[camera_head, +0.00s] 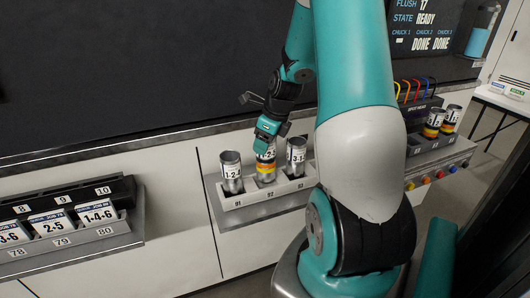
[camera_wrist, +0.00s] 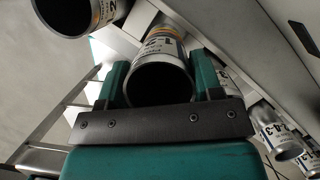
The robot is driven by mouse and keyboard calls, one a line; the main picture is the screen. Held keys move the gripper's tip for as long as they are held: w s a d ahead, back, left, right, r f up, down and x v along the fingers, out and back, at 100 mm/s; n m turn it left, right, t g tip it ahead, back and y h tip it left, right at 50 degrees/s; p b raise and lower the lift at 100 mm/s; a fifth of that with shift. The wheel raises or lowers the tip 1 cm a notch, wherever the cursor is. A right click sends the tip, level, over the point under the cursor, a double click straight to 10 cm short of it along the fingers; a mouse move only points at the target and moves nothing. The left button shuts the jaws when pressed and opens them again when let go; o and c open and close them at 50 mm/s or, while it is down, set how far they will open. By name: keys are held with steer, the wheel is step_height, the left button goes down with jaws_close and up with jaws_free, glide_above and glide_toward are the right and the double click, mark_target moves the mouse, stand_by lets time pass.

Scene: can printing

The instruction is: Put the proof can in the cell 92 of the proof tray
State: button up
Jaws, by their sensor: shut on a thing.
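The proof tray (camera_head: 236,203) is a grey block with three cells on a ledge in the middle of the head view, with the number 91 at its left. My gripper (camera_head: 267,147) is over the middle cell, shut on the proof can (camera_head: 266,172), a silver can with an orange-yellow band and a numbered label. The can is upright, with its lower end at the middle cell; I cannot tell whether it rests on the cell floor. In the wrist view the can (camera_wrist: 160,48) is between my two green fingers (camera_wrist: 160,82), open end towards the camera.
A silver can (camera_head: 231,172) stands in the left cell and another (camera_head: 296,156) in the right cell, both close to my gripper. A rack of labelled cards (camera_head: 135,228) is at left. A station with cans (camera_head: 432,124) and coloured buttons is at right.

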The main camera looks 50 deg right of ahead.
steer(key=shift+f, duration=1.95)
steer(key=shift+f, duration=0.2)
steer(key=o, duration=1.1)
steer(key=shift+r, duration=0.2)
